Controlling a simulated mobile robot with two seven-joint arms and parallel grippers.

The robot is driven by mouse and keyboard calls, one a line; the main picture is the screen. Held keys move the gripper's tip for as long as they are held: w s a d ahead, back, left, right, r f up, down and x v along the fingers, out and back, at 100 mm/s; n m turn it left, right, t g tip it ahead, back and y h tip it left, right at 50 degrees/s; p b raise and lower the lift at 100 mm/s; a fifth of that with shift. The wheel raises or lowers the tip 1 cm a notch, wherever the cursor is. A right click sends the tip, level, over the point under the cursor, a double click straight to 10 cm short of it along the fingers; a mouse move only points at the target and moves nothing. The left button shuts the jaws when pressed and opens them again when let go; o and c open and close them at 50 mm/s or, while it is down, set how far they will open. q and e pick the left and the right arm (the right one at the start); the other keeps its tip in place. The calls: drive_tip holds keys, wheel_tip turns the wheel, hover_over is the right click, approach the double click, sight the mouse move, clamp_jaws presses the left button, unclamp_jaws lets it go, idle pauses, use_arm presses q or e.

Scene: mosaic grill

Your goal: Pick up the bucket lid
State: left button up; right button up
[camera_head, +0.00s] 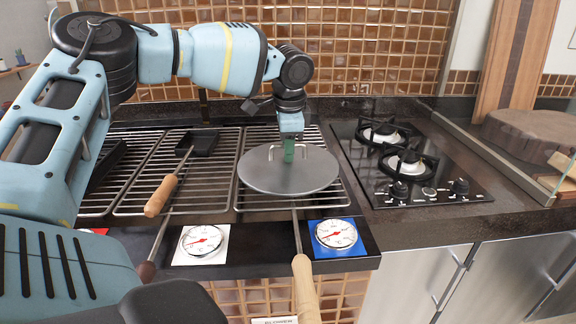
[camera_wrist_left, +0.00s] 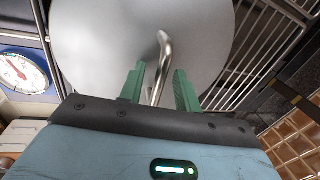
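The bucket lid (camera_head: 262,178) is a flat round grey disc with a bent metal handle on top. It lies over the right section of the grill, and what is directly beneath it is hidden. My left gripper (camera_head: 289,151) points down at the lid's handle. In the left wrist view the lid (camera_wrist_left: 95,45) fills the upper middle. Its metal handle (camera_wrist_left: 162,55) runs between the two green fingers of my left gripper (camera_wrist_left: 158,88). Gaps show on both sides of the handle, so the fingers are open around it. My right gripper is not in view.
A wooden-handled tool (camera_head: 305,285) sticks out from under the lid's front. A dark spatula (camera_head: 198,143) lies on the middle grate. Gauges sit on the white plate (camera_head: 190,257) and blue plate (camera_head: 320,251). A gas hob (camera_head: 440,197) is at right; cutting boards (camera_head: 515,60) stand beyond.

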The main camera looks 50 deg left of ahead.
use_arm(q)
drive_tip(key=shift+f, duration=0.2)
clamp_jaws()
drive_tip(key=shift+r, duration=0.1)
wheel_tip(320, 180, up, 18)
drive_tip(key=p, duration=0.1)
idle(0.8)
